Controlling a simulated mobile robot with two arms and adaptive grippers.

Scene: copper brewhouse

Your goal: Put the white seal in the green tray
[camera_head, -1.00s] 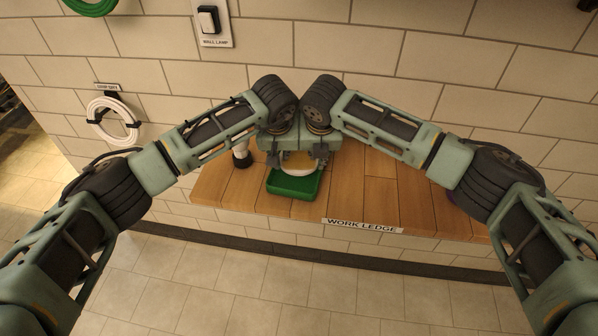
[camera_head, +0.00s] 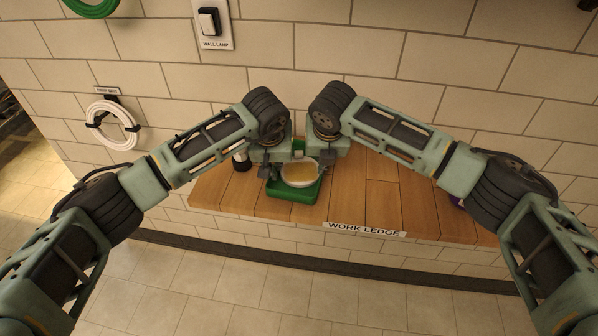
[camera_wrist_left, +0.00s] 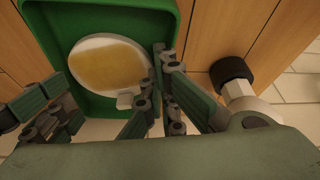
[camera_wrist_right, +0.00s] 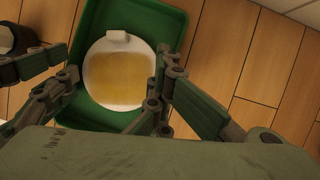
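The white seal (camera_head: 299,173) is a round white disc with an amber middle and a small tab. It lies inside the green tray (camera_head: 292,196) on the wooden ledge. Both wrist views show the seal (camera_wrist_left: 106,66) (camera_wrist_right: 121,72) within the tray walls, its near edge partly behind fingers in the right wrist view. My left gripper (camera_head: 270,170) is at the tray's left side, and my right gripper (camera_head: 326,165) is at its right side. The fingers of both look spread, with nothing between them, and apart from the seal.
A white item with a black end (camera_head: 240,158) stands close left of the tray, by my left gripper. The ledge (camera_head: 350,195) is clear right of the tray. A purple thing (camera_head: 457,200) is mostly hidden behind my right arm. The tiled wall rises behind.

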